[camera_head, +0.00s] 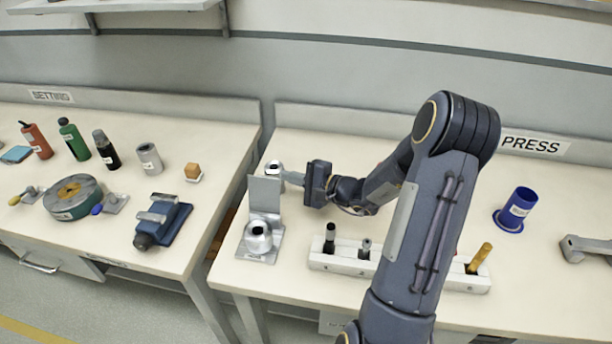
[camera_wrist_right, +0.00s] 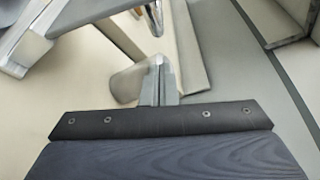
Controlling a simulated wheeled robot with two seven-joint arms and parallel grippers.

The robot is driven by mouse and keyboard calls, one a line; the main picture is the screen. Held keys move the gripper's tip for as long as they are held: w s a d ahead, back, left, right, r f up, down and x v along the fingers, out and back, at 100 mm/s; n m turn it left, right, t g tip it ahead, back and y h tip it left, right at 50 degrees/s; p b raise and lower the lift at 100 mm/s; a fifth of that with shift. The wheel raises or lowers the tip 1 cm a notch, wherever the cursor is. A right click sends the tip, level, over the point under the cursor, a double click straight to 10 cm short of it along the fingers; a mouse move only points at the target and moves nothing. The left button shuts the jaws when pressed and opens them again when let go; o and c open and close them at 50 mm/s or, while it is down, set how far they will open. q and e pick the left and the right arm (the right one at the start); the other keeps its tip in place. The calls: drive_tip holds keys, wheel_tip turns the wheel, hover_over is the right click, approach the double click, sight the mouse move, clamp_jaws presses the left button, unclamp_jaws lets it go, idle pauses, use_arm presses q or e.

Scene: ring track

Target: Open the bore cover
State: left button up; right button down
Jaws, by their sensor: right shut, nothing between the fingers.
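A silver metal fixture with a flat base (camera_head: 262,256) stands at the left end of the PRESS bench. A flat plate, which looks like the bore cover (camera_head: 264,194), stands upright on it. A round shiny housing (camera_head: 258,237) sits in front of the plate, and a shiny rounded knob (camera_head: 273,167) shows behind the plate's top. My right gripper (camera_head: 286,177) is shut and empty beside the plate's upper right edge; I cannot tell if it touches. My left gripper is not in view.
A white rack (camera_head: 325,262) with several tools stands right of the fixture, below my right arm. A blue cup (camera_head: 516,209) is farther right. A gap separates this bench from the left bench (camera_head: 110,238), which holds bottles, a blue vise (camera_head: 165,220) and a round block (camera_head: 73,197).

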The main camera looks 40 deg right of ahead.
sight(266, 191)
drive_tip(key=shift+s+a+r, duration=0.75)
drive_tip(key=shift+s+a, duration=0.15)
drive_tip(key=shift+a, duration=0.1)
drive_tip(key=s+a+r+n+b, duration=0.1)
drive_tip(key=n+b, duration=0.1)
drive_tip(key=b, duration=0.5)
drive_tip(key=shift+r+t, duration=0.15)
drive_tip(key=shift+t, duration=0.25)
